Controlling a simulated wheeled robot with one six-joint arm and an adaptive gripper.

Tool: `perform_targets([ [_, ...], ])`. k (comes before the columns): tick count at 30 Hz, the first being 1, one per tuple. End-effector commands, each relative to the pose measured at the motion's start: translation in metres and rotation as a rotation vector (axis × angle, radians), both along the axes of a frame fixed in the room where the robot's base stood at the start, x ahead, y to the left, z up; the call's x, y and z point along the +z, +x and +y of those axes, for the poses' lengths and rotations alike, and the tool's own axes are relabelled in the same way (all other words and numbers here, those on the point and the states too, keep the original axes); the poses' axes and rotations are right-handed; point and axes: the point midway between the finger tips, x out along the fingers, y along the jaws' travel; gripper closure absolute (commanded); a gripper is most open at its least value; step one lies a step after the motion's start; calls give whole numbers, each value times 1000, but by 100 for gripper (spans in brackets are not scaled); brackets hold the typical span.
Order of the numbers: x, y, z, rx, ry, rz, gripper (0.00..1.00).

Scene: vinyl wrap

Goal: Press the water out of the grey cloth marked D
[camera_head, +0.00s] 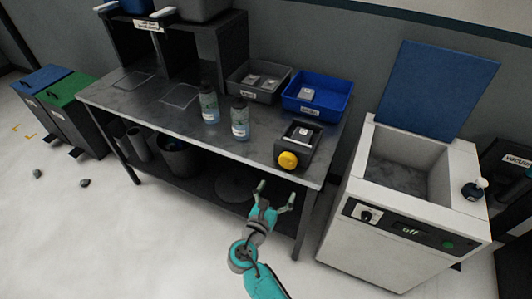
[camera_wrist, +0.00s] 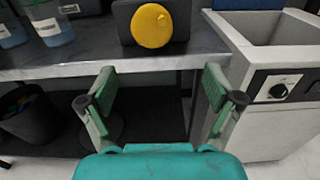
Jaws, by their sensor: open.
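I cannot make out a grey cloth marked D in either view. A dark box-shaped device (camera_head: 299,143) with a round yellow knob (camera_head: 288,160) on its front stands near the right end of the bench (camera_head: 150,97). A small pale piece is on its top. The knob also shows at the top centre of the wrist view (camera_wrist: 152,26). My gripper (camera_head: 275,191) is open and empty, in front of the bench's front edge and apart from the device. Both fingers show in the wrist view (camera_wrist: 159,95), with nothing between them.
Two bottles (camera_head: 240,120) stand left of the device. A grey bin (camera_head: 239,83) and a blue bin (camera_head: 300,104) hold small pale items behind it. A white machine (camera_head: 372,241) with a raised blue lid (camera_head: 437,88) and display reading "off" stands right.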

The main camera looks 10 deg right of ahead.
Motion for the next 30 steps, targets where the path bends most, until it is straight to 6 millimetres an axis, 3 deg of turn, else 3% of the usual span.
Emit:
perform_targets([
  [8, 8, 14, -9, -20, -37, 5, 9],
  [21, 7, 73, -51, -17, -34, 5, 9],
  [30, 7, 87, -61, -14, -35, 5, 9],
])
